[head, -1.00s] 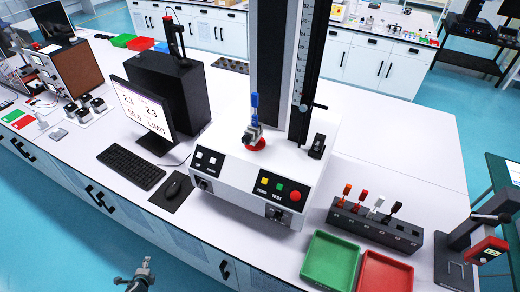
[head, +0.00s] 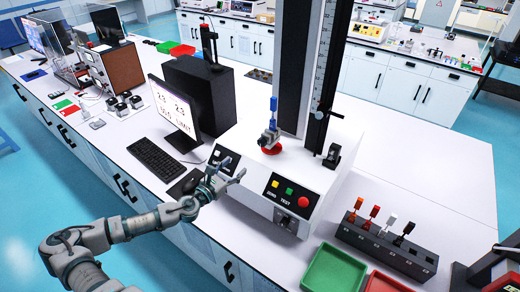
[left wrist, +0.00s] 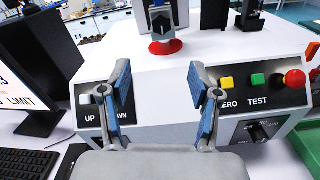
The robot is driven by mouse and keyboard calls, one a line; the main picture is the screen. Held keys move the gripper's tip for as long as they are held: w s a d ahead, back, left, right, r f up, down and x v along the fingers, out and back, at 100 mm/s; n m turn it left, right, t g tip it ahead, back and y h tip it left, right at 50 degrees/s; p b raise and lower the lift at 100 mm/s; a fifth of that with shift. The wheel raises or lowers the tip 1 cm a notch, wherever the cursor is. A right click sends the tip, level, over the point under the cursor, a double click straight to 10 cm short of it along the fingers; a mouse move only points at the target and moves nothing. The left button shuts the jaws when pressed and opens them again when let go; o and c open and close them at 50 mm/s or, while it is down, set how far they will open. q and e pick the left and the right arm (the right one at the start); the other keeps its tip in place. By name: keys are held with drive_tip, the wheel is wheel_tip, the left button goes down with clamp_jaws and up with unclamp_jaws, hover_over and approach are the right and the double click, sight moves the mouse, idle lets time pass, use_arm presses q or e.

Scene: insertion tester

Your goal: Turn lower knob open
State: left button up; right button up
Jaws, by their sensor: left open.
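The white tester (head: 310,172) stands on the bench with a black front panel. A black knob (head: 284,219) sits low on its front face, below the ZERO and TEST buttons; it also shows in the left wrist view (left wrist: 259,133), right of my fingers. My left gripper (head: 232,173) is open and empty in front of the tester, left of this knob and apart from it. In the left wrist view its blue-padded fingers (left wrist: 160,80) are spread between the UP/DOWN and ZERO/TEST panels. The knob's exact setting is too small to tell. My right gripper is not in view.
A red button (head: 304,202) sits above the knob. A clamp with a blue handle (head: 273,105) stands on a red disc on the tester. The monitor (head: 174,117), keyboard (head: 156,158) and mouse lie left. Green (head: 333,270) and red trays and a tool rack (head: 384,245) stand right.

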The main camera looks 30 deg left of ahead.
use_arm(q)
drive_tip(key=w, duration=0.1)
approach(260, 144)
drive_tip(key=w, duration=0.5)
drive_tip(key=w+p, duration=0.1)
drive_tip(key=w+d, duration=0.1)
drive_tip(key=w, duration=0.1)
drive_tip(key=shift+w+r+p, duration=0.1)
drive_tip(key=shift+w+p, duration=0.25)
drive_tip(key=shift+w, duration=0.05)
drive_tip(key=shift+w+d, duration=0.1)
drive_tip(key=shift+w, duration=0.15)
drive_tip(key=shift+c, duration=0.4)
drive_tip(key=shift+a, duration=0.2)
drive_tip(key=c, duration=1.1)
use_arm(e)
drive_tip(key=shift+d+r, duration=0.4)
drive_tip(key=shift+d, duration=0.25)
